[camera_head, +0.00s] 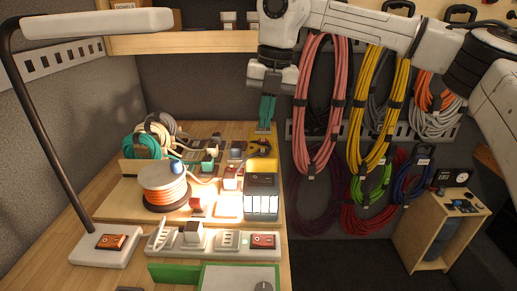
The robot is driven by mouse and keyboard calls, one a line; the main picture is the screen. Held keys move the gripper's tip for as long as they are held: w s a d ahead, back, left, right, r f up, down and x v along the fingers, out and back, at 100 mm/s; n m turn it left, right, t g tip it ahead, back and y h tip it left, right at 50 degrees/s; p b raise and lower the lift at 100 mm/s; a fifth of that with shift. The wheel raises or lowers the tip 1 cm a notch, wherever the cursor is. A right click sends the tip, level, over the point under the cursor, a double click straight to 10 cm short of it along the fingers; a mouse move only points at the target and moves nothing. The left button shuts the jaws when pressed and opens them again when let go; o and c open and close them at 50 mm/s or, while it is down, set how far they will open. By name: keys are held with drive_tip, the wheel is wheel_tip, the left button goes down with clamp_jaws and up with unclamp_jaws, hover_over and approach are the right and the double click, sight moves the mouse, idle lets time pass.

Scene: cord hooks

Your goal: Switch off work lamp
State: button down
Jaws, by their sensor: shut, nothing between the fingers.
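A desk-type lamp stands at the left, with a long white head (97,23), a dark bent stem (47,130) and a white base (92,258). An orange-red rocker switch (110,242) sits on the base. The underside of the head is hidden, so I cannot tell from it whether the lamp is lit; a bright patch glows on the bench board. My gripper (266,127) has teal fingers, points down and is shut and empty. It is above the back right of the bench, well up and to the right of the lamp base.
A power strip (215,244) with plugs and a red switch (263,241) lies right of the lamp base. Behind it are an orange cord reel (165,188), a black-and-white box (262,197) and a yellow object (263,150). Coiled cords (322,100) hang at the right.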

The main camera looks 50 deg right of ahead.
sight(257, 177)
drive_tip(key=f, duration=0.4)
drive_tip(key=w+f+p, duration=0.1)
drive_tip(key=f, duration=0.4)
drive_tip(key=a+f+p, duration=0.1)
drive_tip(key=f, duration=0.3)
drive_tip(key=shift+w+f, duration=0.25)
drive_tip(key=shift+a+f, duration=0.1)
drive_tip(key=shift+w+a+f, duration=0.1)
drive_tip(key=shift+f, duration=0.1)
drive_tip(key=shift+s+d, duration=0.2)
drive_tip(key=shift+s, duration=0.05)
drive_tip(key=shift+s+d+r, duration=0.2)
drive_tip(key=shift+s+d, duration=0.15)
drive_tip(key=shift+s, duration=0.1)
